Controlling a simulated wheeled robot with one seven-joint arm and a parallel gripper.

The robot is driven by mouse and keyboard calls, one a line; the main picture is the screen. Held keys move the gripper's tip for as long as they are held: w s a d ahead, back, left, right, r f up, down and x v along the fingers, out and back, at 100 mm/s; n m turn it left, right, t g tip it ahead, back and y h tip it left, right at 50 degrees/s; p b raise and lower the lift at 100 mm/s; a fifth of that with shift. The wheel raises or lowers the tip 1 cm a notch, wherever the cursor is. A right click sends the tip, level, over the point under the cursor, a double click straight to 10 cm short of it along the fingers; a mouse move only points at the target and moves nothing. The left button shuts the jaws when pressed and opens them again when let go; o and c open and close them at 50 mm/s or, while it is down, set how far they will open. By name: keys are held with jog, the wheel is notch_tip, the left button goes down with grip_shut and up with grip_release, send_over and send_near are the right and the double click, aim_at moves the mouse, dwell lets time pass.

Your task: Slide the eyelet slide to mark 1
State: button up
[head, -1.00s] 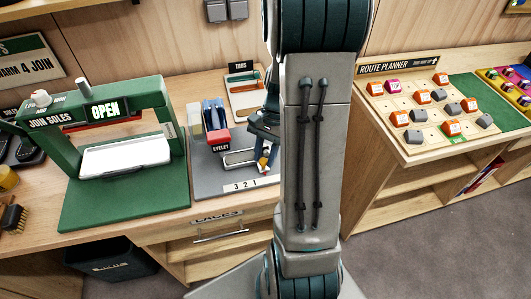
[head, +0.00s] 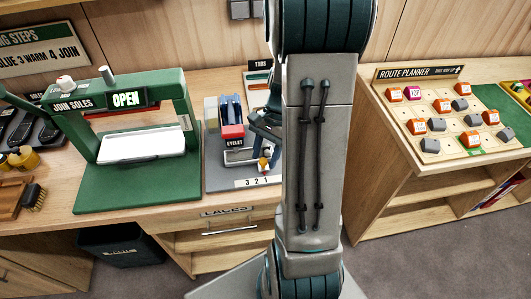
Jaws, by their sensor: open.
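The eyelet press stands on a grey base (head: 214,178) on the bench, with a red block marked EYELET (head: 232,134) and blue uprights. A pale slide frame (head: 240,157) lies low in front of it. A white strip (head: 258,183) reads 3, 2, 1 from left to right. A small orange and white piece (head: 264,161) sits behind the strip, near the 1. My gripper (head: 263,148) is open and points down at this piece, to the right of the red block. My arm hides the right side of the press, and contact is unclear.
A green JOIN SOLES press (head: 130,190) with an OPEN sign stands close on the left. A tray marked TABS (head: 257,78) is behind. The ROUTE PLANNER board (head: 440,150) is on a separate bench to the right, across a gap.

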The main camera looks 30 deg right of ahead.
jog(key=v, duration=1.3)
jog(key=shift+r, duration=0.4)
jog(key=shift+w+d, duration=0.1)
